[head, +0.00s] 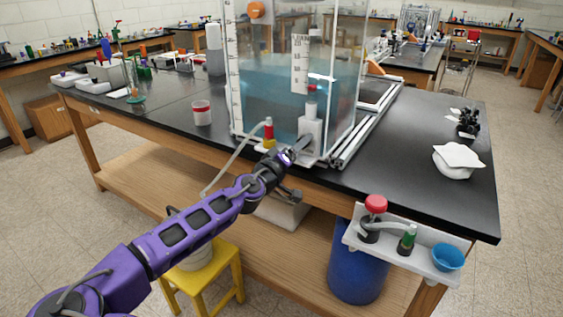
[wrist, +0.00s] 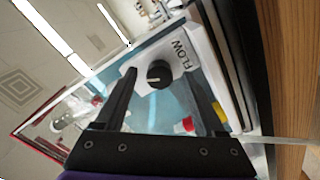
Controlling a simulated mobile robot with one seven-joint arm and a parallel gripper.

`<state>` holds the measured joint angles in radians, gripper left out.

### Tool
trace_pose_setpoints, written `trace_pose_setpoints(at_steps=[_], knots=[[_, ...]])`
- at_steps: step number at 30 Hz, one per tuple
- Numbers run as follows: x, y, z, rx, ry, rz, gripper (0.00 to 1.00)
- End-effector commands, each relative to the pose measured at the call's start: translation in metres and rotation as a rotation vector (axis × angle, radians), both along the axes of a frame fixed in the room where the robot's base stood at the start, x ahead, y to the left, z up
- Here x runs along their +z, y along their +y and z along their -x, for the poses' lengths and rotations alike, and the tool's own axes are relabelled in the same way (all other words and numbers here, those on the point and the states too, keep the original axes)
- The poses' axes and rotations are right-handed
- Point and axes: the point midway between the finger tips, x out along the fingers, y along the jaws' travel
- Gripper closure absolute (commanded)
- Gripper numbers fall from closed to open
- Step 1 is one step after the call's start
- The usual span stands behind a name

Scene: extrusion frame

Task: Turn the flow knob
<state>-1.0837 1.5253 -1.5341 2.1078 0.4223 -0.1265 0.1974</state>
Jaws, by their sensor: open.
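The flow knob (wrist: 160,74) is a round black knob with a pale pointer line, on a white panel (wrist: 205,62) marked FLOW. In the wrist view my gripper (wrist: 162,76) is open, with one black finger on each side of the knob. There is a visible gap on both sides, and I cannot tell how far the tips are from the panel. In the head view my gripper (head: 292,168) is at the front of the clear water tank (head: 265,95), by its white fitting (head: 310,130). The knob itself is hidden there.
A red-and-yellow fitting (head: 268,133) with a pale hose is left of my gripper. The black bench top (head: 415,140) is mostly clear at right. A bracket (head: 430,262) with a red knob (head: 376,204) and a blue cup (head: 448,257) juts from the front right.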

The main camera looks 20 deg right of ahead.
Motion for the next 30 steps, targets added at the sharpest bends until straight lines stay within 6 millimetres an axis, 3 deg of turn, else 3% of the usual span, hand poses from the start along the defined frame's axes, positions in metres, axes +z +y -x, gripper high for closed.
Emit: trace_pose_setpoints(at_steps=[19, 30], knots=[[0.0, 0.101, 0.078, 0.005, 0.0, 0.002, 0.29], [0.0, 0.129, 0.101, 0.001, -0.001, 0.0, 0.29]])
